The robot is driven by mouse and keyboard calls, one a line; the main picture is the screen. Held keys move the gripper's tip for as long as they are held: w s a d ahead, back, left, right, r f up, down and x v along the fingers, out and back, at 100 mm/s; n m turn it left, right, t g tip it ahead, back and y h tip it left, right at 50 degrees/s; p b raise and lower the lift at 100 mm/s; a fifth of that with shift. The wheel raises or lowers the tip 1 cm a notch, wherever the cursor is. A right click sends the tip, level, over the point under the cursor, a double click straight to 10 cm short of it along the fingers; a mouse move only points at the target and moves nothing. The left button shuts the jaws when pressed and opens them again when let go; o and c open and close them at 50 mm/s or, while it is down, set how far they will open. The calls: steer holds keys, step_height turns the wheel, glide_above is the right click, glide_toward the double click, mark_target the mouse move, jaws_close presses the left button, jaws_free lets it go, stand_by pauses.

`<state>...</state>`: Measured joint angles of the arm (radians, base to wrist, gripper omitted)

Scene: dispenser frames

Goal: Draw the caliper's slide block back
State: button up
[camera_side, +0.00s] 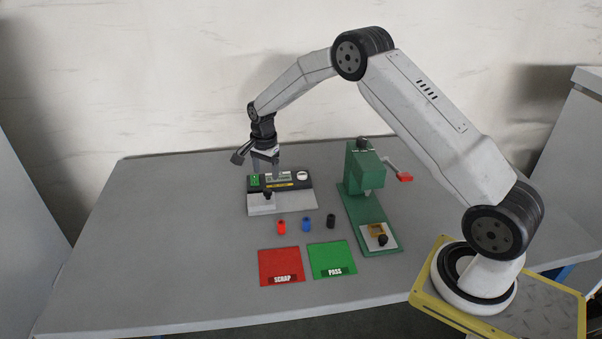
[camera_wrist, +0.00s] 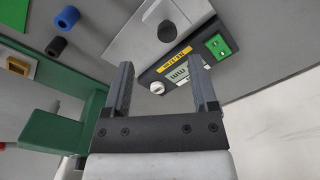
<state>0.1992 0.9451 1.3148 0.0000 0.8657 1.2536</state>
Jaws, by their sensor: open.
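The caliper (camera_side: 304,184) sits on the table under my gripper; it also shows at the top of the wrist view (camera_wrist: 144,75). It has a dark body with a display, a yellow label, a green square and a white round knob, and a pale grey plate in front. A black knob (camera_side: 267,194) stands on the plate, also in the wrist view (camera_wrist: 167,31); I cannot tell for sure which part is the slide block. My gripper (camera_side: 266,167) is open and empty above the caliper's back side. In the wrist view its fingers (camera_wrist: 162,78) stand apart, overlapping the dark body in the picture.
A green lever press (camera_side: 362,205) stands to the right, with a red-ended handle. Red, blue (camera_side: 306,224) and black (camera_side: 331,221) small cylinders stand in front of the caliper. Red SCRAP (camera_side: 281,264) and green PASS (camera_side: 331,259) mats lie nearer. The table's left side is clear.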

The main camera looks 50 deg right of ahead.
mark_target(267, 190)
steer(key=shift+w+d+f+m, duration=0.6)
steer(key=shift+f+m, duration=0.1)
steer(key=shift+f, duration=0.1)
steer(key=shift+f, duration=3.8)
jaws_close()
